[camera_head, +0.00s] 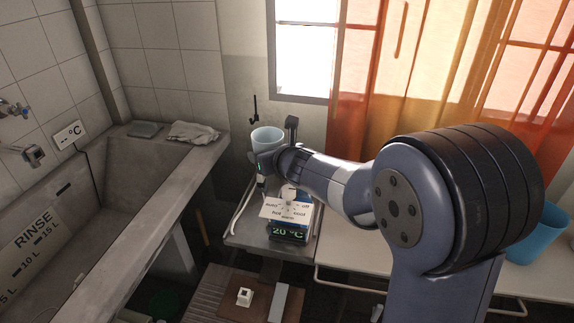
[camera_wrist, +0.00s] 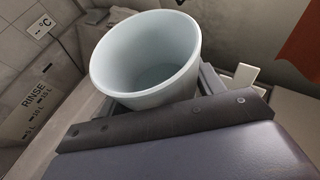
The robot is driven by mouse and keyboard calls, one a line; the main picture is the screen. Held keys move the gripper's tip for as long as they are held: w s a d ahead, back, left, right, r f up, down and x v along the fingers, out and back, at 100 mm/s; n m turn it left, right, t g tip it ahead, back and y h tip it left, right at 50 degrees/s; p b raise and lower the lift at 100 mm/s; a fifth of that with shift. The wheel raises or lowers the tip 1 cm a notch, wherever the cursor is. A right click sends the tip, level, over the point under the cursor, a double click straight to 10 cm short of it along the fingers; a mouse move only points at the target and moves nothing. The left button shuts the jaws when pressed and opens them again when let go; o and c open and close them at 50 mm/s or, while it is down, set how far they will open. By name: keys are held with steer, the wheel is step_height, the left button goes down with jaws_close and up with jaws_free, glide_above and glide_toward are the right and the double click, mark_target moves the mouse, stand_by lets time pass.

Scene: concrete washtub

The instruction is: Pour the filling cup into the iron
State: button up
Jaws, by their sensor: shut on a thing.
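My gripper (camera_head: 266,155) is shut on a pale blue cup (camera_head: 265,137), held above the metal side table near the back wall. In the wrist view the cup (camera_wrist: 143,65) is large and close, its open mouth showing. It looks roughly upright. A slightly darker patch shows at its bottom, but I cannot tell how much liquid is in it. Below and right of the cup, a blue and dark appliance, which seems to be the iron (camera_head: 300,218), stands on the table with a green "20 °C" display. A white lettered dial card covers its upper part, and its filling opening is not clear.
The concrete washtub (camera_head: 180,180) with a rinse scale is on the left, with a folded cloth (camera_head: 194,132) on its rim. The metal side table (camera_head: 240,232) has a cable along its left edge. A bright blue container (camera_head: 537,238) stands right, behind my arm.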

steer(key=shift+w+a+f+b, duration=0.1)
steer(key=shift+a+b, duration=0.1)
steer(key=shift+a, duration=0.25)
steer(key=shift+a+f+b, duration=0.1)
steer(key=shift+a+b, duration=0.05)
steer(key=shift+a, duration=0.3)
steer(key=shift+w+d+r+m+p, duration=0.15)
steer(key=shift+w+d+m+p, duration=0.3)
steer(key=shift+p, duration=0.55)
steer(key=d+p, duration=0.1)
steer(key=w+p, duration=0.1)
steer(key=d+p, duration=0.1)
steer(key=p, duration=0.1)
steer(key=shift+w+d+f+m+g+y, duration=0.25)
steer(key=shift+w+d+g+y, duration=0.05)
steer(key=shift+w+d+y, duration=0.1)
steer(key=shift+f, duration=0.25)
steer(key=d+p, duration=0.1)
steer(key=p, duration=0.1)
steer(key=w+d+m+p, duration=0.1)
steer(key=p, duration=0.1)
steer(key=shift+w+f+g+y, duration=0.2)
steer(key=shift+f+g+y, duration=0.1)
steer(key=shift+y, duration=0.1)
steer(key=shift+r+m+p, duration=0.1)
steer(key=shift+m+p, duration=0.2)
